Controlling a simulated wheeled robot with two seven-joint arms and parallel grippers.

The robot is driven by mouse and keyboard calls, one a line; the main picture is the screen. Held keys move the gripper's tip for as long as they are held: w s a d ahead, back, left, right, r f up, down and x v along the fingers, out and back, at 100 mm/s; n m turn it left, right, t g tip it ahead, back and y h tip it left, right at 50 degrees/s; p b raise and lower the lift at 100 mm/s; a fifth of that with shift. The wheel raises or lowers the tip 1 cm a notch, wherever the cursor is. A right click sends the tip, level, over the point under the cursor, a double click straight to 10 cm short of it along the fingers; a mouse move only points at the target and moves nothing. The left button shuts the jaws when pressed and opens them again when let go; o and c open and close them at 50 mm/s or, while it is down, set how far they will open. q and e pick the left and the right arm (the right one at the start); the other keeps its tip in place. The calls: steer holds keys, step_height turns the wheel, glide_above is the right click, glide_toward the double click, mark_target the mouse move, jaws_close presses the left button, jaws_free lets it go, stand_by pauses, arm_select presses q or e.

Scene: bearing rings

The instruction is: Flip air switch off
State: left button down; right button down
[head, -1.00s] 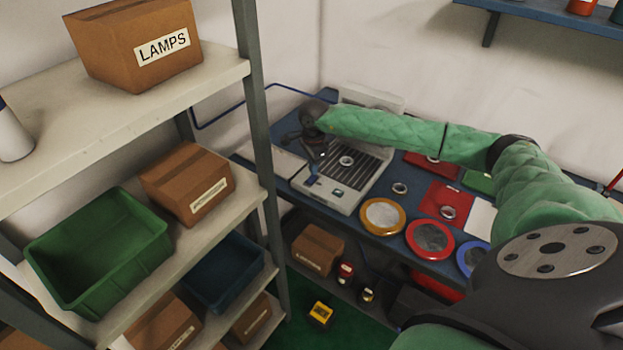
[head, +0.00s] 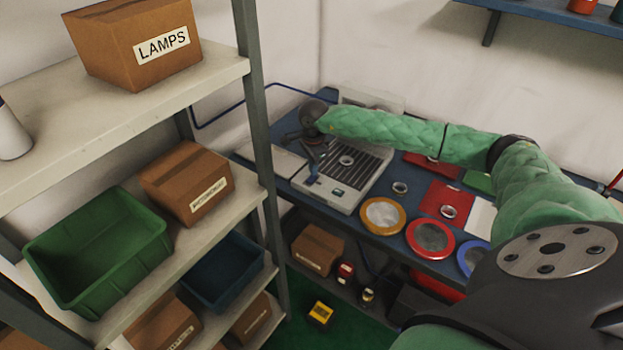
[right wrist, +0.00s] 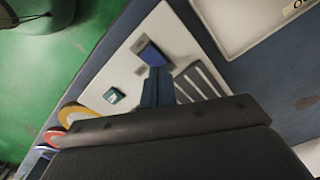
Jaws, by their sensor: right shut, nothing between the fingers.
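The bench machine (head: 353,195) is a light grey box with a slotted dark top and a ring lying on it. A blue switch (head: 313,178) sits at its front left edge. It also shows in the right wrist view as a blue block (right wrist: 151,54) on the pale panel. My right gripper (head: 317,165) reaches in over the machine's left side. Its fingers (right wrist: 154,72) are shut and empty, with the tips right at the blue switch. I cannot tell whether they touch it. A small teal button (right wrist: 115,95) is on the same panel. My left gripper is not in view.
A flat pale tray (head: 273,160) lies left of the machine. Yellow (head: 400,228), red (head: 449,253) and blue rimmed discs lie to its right. A shelf rack (head: 257,110) with boxes and bins fills the left. Boxes stand under the bench.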

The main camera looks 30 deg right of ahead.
steer(key=shift+f+b, duration=0.55)
steer(key=shift+f, duration=0.2)
stand_by(0.4)
steer(key=shift+r, duration=0.15)
steer(key=shift+r+p, duration=0.7)
steer(key=shift+r, duration=2.7)
